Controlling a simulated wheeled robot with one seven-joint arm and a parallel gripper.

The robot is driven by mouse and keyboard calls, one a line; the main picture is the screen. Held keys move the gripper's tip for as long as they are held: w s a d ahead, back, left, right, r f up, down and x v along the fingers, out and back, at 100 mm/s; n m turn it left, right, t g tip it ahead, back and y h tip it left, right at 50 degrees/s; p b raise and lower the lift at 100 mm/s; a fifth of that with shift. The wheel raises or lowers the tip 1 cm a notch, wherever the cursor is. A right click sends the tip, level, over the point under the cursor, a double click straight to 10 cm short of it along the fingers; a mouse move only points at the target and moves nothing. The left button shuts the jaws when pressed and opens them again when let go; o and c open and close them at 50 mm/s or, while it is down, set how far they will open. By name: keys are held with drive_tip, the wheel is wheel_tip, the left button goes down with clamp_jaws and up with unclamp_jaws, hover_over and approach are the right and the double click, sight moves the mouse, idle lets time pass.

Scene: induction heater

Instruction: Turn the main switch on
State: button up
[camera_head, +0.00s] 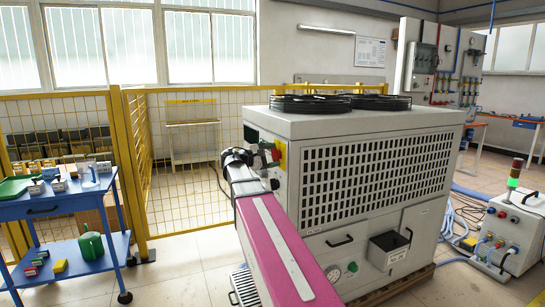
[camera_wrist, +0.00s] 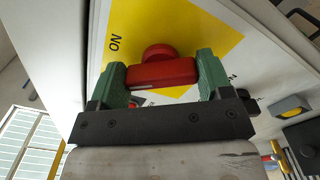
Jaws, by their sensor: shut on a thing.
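The main switch (camera_wrist: 160,70) is a red rotary handle on a yellow plate (camera_wrist: 192,22) in the wrist view. The word "ON" is printed on the plate to its left. My gripper (camera_wrist: 162,74) has green fingers on both sides of the red handle and is shut on it. In the head view, the yellow plate (camera_head: 281,153) is at the left front corner of the large grey machine (camera_head: 370,165).
A black knob and a grey-yellow part (camera_wrist: 291,106) sit to the right of the switch. A blue cart (camera_head: 62,207) with small items stands at the left. A yellow mesh fence (camera_head: 180,200) runs behind. Floor is clear between cart and machine.

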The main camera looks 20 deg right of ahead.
drive_tip(key=shift+m, duration=0.6)
drive_tip(key=o, duration=0.9)
drive_tip(key=shift+a, duration=0.1)
drive_tip(key=a, duration=1)
drive_tip(key=shift+s+a, duration=0.25)
drive_tip(key=shift+a, duration=0.1)
drive_tip(key=shift+f, duration=0.1)
